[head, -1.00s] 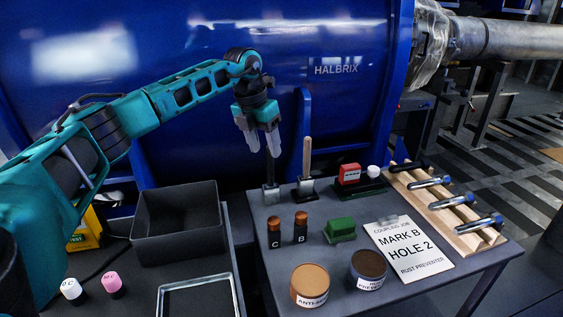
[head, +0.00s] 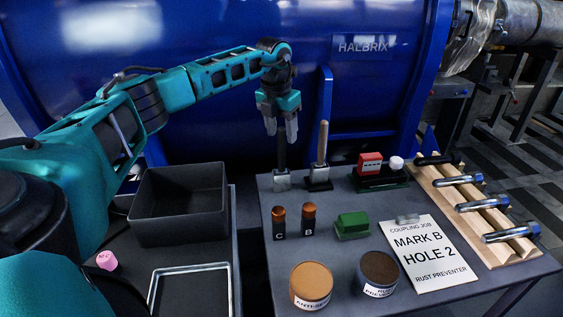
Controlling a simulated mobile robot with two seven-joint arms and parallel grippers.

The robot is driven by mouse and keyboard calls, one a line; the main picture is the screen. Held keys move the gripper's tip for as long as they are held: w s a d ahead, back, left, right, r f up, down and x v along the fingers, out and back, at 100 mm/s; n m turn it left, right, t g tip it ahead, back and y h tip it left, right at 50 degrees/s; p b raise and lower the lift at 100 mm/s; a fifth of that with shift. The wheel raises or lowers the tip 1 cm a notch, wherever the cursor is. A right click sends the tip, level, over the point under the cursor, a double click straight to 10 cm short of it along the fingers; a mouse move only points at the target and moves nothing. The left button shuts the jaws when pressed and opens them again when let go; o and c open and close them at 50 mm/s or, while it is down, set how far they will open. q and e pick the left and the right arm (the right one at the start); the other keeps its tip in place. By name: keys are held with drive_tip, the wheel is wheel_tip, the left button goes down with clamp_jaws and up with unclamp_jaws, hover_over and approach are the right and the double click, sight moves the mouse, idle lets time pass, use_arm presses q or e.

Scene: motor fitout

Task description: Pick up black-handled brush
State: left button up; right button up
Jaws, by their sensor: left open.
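The black-handled brush (head: 282,155) stands upright in a small grey holder (head: 281,180) at the table's back left edge. My left gripper (head: 281,134) points down with its two pale fingers apart. It is right above the brush, with the top of the dark handle between or just behind the fingertips; I cannot tell which. No grip on the handle shows. A second brush with a wooden handle (head: 322,143) stands upright in its own holder just to the right. My right gripper is not in view.
Bottles C (head: 279,222) and B (head: 309,219), a green block (head: 352,225) and two tins (head: 311,285) stand on the table (head: 345,262). A wooden bolt rack (head: 510,248) lies at right. A dark bin (head: 180,205) is at left. The blue housing (head: 200,95) rises behind.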

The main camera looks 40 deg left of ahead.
use_arm(q)
drive_tip(key=b, duration=0.2)
hover_over(281, 170)
drive_tip(key=f, duration=0.5)
drive_tip(key=shift+w+a, duration=0.3)
drive_tip(key=shift+w, duration=0.1)
clamp_jaws()
